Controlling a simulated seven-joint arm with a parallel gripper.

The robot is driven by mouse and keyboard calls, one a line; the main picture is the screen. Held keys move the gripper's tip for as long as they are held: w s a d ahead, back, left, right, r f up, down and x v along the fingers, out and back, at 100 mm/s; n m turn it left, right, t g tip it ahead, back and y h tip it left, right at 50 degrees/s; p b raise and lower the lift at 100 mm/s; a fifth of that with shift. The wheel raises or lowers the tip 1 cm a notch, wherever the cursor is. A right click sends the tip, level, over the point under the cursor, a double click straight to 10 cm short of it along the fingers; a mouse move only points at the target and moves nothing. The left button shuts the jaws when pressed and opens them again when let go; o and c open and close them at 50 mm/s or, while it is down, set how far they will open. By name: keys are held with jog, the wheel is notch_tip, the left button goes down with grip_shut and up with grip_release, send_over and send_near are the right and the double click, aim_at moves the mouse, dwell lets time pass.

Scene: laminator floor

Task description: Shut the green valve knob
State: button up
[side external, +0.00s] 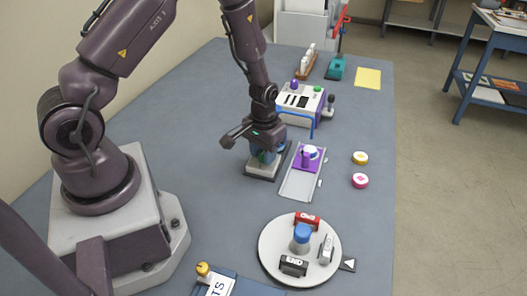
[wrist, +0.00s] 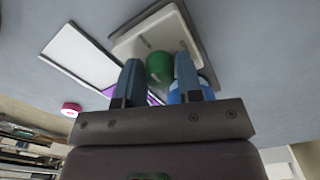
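The green valve knob (wrist: 159,66) shows between my two fingers in the wrist view, above a pale square base (wrist: 128,50). In the side view the base (side external: 262,177) stands on the bench, and the knob is mostly hidden by my gripper. My gripper (side external: 264,152) points down over the base. In the wrist view my gripper (wrist: 157,72) has its fingers apart, one on each side of the knob. I cannot tell whether they touch it. A blue round part (wrist: 190,92) shows behind the right finger.
A grey rail plate (side external: 300,186) with a purple block (side external: 308,158) lies just right of the base. A panel box (side external: 300,104) with a blue handle (side external: 313,124) stands behind. A white turntable (side external: 272,258) is in front. Yellow (side external: 360,157) and pink (side external: 360,181) pucks lie to the right.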

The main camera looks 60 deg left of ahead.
jog(key=o, duration=0.3)
notch_tip(320, 180, up, 13)
dwell(0.5)
jog(key=s+d+r+m+t, duration=0.2)
jog(key=s+d+r, duration=0.2)
jog(key=s+r, duration=0.3)
jog(key=s+d+r+m+t, duration=0.2)
jog(key=s+r, duration=0.5)
jog(key=r, duration=0.4)
jog(key=shift+s+d+r+m+t, duration=0.35)
jog(key=shift+d+t, duration=0.45)
jog(key=shift+d, duration=0.3)
